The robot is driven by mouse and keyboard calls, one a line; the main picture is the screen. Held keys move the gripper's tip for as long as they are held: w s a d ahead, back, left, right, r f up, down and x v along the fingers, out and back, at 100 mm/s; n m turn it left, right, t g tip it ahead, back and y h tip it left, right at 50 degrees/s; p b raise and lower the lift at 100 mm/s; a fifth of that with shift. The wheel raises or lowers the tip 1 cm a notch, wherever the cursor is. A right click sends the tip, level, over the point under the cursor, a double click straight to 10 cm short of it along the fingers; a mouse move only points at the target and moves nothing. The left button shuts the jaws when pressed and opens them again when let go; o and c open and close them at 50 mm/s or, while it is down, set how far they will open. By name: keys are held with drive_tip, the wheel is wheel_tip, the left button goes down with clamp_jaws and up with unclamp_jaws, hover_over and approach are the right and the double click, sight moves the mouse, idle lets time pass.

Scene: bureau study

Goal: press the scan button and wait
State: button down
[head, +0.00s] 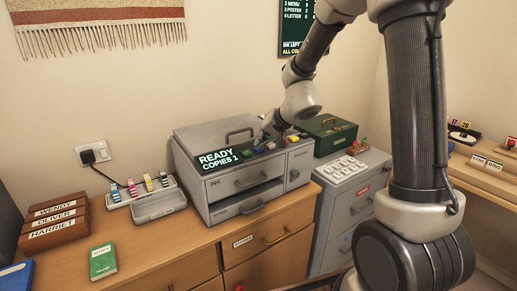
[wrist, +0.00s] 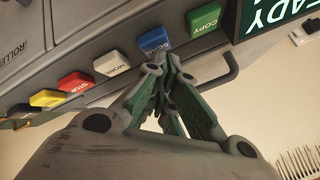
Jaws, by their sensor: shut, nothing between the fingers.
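The copier (head: 245,175) stands on the wooden desk, and its display (head: 218,159) reads "READY COPIES 1". In the wrist view a row of coloured buttons runs along its front panel. The blue button (wrist: 153,38) sits between the green COPY button (wrist: 203,19) and the white MORE button (wrist: 111,63); its label is hard to read. My gripper (wrist: 163,62) is shut and empty, its fingertips right by the near edge of the blue button. I cannot tell whether they touch it. In the head view my gripper (head: 266,135) is over the button panel, small and partly hidden.
A red STOP button (wrist: 75,83) and a yellow button (wrist: 47,98) continue the row. Left of the copier are a tray with ink cartridges (head: 150,195), a green book (head: 103,262) and labelled wooden boxes (head: 54,222). A green box (head: 328,135) stands behind right on a grey cabinet (head: 350,205).

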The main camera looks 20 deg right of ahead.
drive_tip(key=shift+f, duration=0.35)
drive_tip(key=shift+r, duration=0.9)
wheel_tip(320, 180, up, 6)
idle(0.6)
idle(0.4)
